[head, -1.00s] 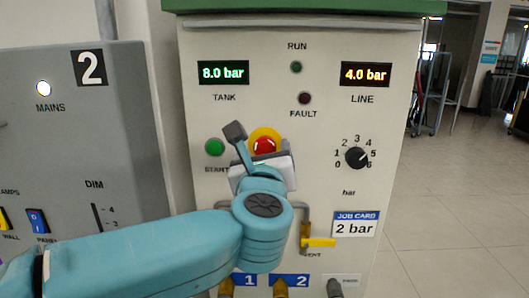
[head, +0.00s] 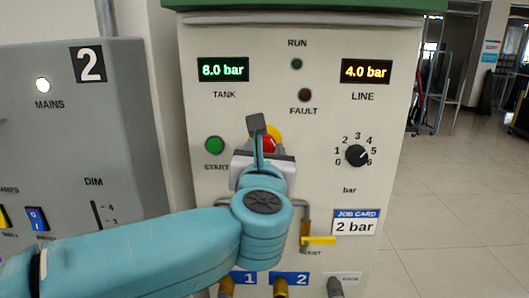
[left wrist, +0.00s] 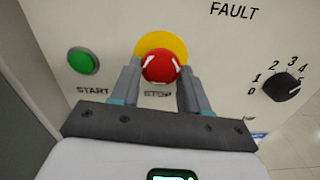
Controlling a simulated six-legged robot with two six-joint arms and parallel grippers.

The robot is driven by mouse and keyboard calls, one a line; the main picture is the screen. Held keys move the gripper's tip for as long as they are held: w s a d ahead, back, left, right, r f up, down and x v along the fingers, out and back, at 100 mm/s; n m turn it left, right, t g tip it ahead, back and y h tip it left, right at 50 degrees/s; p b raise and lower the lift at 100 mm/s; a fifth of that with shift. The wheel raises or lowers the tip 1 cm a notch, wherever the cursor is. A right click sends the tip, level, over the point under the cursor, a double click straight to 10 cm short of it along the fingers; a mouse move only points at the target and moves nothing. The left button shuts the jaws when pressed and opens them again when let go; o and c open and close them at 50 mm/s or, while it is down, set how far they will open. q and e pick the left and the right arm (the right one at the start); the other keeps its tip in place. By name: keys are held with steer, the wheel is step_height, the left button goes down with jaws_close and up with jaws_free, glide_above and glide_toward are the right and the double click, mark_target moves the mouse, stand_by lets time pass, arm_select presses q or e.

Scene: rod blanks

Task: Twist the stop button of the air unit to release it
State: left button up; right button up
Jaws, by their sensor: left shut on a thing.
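The stop button (head: 268,142) is a red mushroom head on a yellow round plate (head: 276,131), on the pale front of the air unit (head: 330,120). In the head view my left gripper (head: 260,140) covers much of it. In the left wrist view the red head (left wrist: 161,67) shows white arrow marks, and the yellow plate (left wrist: 160,42) shows above it. My left gripper (left wrist: 160,77) is shut on the button, one finger on each side. The STOP label below is partly hidden. My right gripper is not in view.
A green start button (head: 215,145) sits left of the stop button. A black pressure knob (head: 357,156) is to the right. A yellow-handled vent valve (head: 318,241) is below right. A grey mains panel (head: 130,130) stands at the left.

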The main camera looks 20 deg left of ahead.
arm_select(q)
steer(key=shift+s+a+r+m, duration=0.1)
steer(key=shift+r+m, duration=0.05)
steer(key=shift+m, duration=0.75)
steer(key=shift+r+m, duration=0.1)
steer(key=shift+m, duration=0.8)
steer(key=o, duration=1.1)
steer(key=shift+c, duration=0.2)
steer(key=shift+w+f, duration=0.15)
steer(key=shift+w, duration=0.15)
steer(key=shift+s, duration=0.45)
steer(key=b+v, duration=0.3)
steer(key=v, duration=1.2)
steer(key=shift+s, duration=0.3)
